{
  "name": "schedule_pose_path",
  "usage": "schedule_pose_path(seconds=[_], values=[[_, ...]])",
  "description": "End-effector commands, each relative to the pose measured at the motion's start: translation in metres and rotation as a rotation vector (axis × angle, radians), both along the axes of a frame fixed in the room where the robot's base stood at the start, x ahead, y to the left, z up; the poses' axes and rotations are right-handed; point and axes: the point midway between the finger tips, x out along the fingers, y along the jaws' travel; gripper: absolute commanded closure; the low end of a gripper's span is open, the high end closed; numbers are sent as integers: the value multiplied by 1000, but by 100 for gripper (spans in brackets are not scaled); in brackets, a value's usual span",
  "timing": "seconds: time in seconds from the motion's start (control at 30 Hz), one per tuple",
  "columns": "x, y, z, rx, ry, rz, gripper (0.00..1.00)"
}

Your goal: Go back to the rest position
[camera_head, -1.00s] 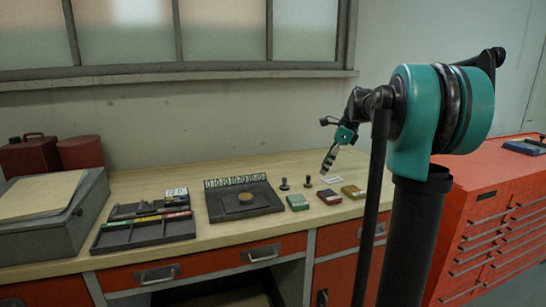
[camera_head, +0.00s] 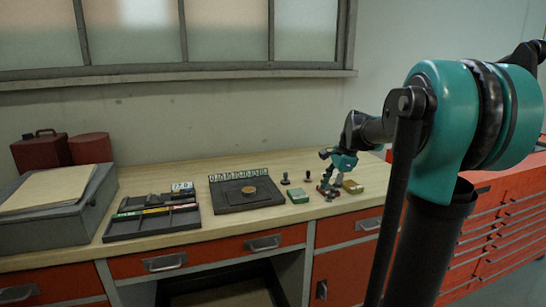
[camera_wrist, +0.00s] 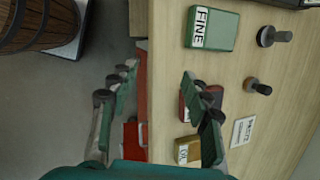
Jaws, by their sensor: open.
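My gripper (camera_head: 328,188) is over the front part of the wooden bench, by the small boxes. In the wrist view my gripper (camera_wrist: 158,88) is open, with nothing between its fingers. Whether that finger touches the box I cannot tell. A green box (camera_head: 298,196) labelled FINE lies to the left, and a yellow box (camera_head: 352,187) to the right.
Two dark knobbed pieces (camera_wrist: 266,36) (camera_wrist: 252,86) and a white card (camera_wrist: 242,131) lie near the boxes. Further left are a dark plate with a round brass piece (camera_head: 248,190), a compartmented tray (camera_head: 150,226) and a grey case (camera_head: 50,220). A wooden barrel (camera_wrist: 38,22) stands below.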

Motion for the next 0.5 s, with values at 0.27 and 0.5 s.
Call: schedule_pose_path(seconds=[0.27,0.5], values=[[-81,6,-78,-202,-177,459,52],[-180,1,-161,-453,-323,1004,52]])
